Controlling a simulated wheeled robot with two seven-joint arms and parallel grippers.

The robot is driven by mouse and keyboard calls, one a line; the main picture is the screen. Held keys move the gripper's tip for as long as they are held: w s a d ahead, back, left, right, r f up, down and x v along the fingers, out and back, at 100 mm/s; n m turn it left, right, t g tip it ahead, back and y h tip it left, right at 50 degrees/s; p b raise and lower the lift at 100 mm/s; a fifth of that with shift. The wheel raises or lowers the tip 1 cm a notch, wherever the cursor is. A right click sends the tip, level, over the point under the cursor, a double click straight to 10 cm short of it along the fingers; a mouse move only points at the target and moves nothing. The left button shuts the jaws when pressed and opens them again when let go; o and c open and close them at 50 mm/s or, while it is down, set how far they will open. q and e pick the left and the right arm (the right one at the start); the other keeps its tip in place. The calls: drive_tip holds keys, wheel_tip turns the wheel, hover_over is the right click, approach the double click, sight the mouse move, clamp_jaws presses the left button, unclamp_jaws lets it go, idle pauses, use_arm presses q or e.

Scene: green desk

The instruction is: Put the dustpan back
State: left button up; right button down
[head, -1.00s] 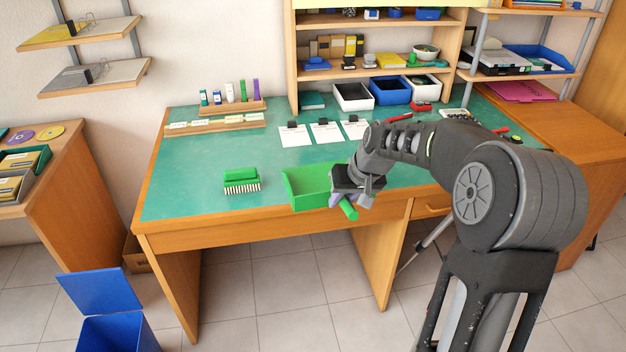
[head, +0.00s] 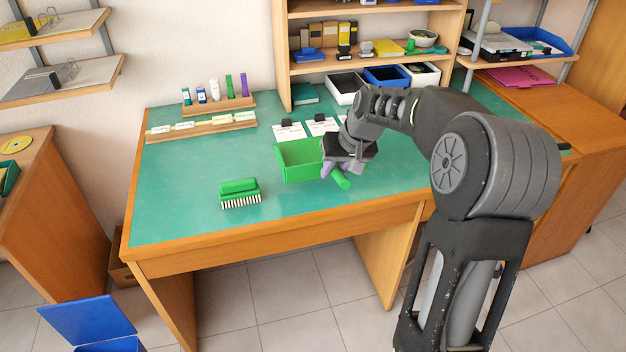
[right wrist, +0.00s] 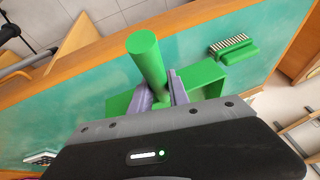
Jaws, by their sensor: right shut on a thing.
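The green dustpan (head: 298,162) is over the desk's middle in the head view, its open pan to the left and its handle (head: 342,178) sticking out below my gripper. My right gripper (head: 330,170) is shut on the dustpan's handle. In the right wrist view the fingers (right wrist: 163,92) clasp the round green handle (right wrist: 146,58), with part of the pan (right wrist: 205,82) behind them. I cannot tell whether the pan touches the desk. A green brush (head: 239,192) with pale bristles lies on the desk to the left; it also shows in the right wrist view (right wrist: 236,50). My left gripper is out of view.
The green desk (head: 190,170) has clear room at its left and around the brush. White note sheets (head: 290,132) lie behind the dustpan. A wooden rack of markers (head: 215,105) and a shelf with bins (head: 385,77) stand at the back. A blue lidded bin (head: 88,318) is on the floor.

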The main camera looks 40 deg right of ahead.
wheel_tip(320, 180, down, 6)
drive_tip(key=shift+f+b, duration=0.15)
drive_tip(key=shift+b, duration=0.3)
drive_tip(key=shift+f+b, duration=0.4)
drive_tip(key=shift+f, duration=1.45)
drive_tip(key=shift+f, duration=0.1)
drive_tip(key=c, duration=1.3)
unclamp_jaws()
drive_tip(key=shift+o, duration=0.2)
